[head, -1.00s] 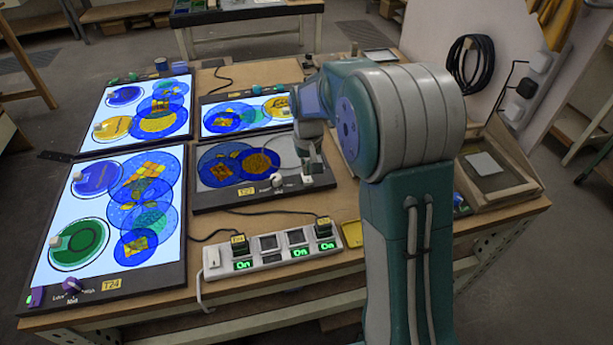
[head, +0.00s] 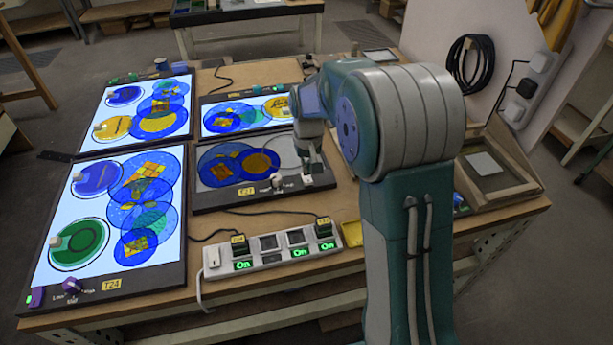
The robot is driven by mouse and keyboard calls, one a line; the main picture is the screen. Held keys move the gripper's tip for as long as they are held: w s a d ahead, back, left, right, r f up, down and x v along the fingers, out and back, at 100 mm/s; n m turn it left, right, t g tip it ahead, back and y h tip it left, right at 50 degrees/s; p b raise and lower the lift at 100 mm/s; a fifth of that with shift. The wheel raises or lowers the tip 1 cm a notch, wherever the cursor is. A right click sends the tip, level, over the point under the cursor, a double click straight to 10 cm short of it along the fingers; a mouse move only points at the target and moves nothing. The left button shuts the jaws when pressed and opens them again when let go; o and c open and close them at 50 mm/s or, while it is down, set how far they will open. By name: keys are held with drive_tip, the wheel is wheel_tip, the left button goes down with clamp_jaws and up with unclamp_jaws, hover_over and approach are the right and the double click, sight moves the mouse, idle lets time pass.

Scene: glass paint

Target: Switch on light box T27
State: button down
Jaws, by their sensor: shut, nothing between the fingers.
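Light box T27 (head: 212,201) lies on the table in the head view, with a yellow label (head: 246,191) on its front edge. Its panel is grey and unlit, with blue and amber round glass pieces (head: 258,163) on it. A small pale knob (head: 278,180) sits on its front edge, right of the label. My gripper (head: 308,181) is shut and empty, pointing down over the box's front right corner, just right of the knob. I cannot tell whether the fingertips touch the box. My arm hides part of the box's right side.
A power strip (head: 270,263) with green "On" displays lies in front of T27. Lit light boxes stand at left, including T24 (head: 180,235), and one stands behind (head: 203,120). A wooden tray (head: 520,180) is at right. Cables cross the table near the strip.

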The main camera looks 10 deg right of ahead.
sight(308, 180)
drive_tip(key=shift+f, duration=1.35)
idle(0.8)
drive_tip(key=shift+r, duration=3.55)
drive_tip(key=shift+r, duration=0.1)
drive_tip(key=s+r+t, duration=0.2)
drive_tip(key=s+r, duration=0.1)
drive_tip(key=s, duration=0.6)
drive_tip(key=s+r+t, duration=0.1)
drive_tip(key=s+r, duration=0.3)
drive_tip(key=s, duration=0.5)
drive_tip(key=s+r+t, duration=0.2)
drive_tip(key=s+r, duration=0.2)
drive_tip(key=s, duration=0.5)
drive_tip(key=shift+s+t, duration=0.3)
drive_tip(key=shift+s, duration=0.05)
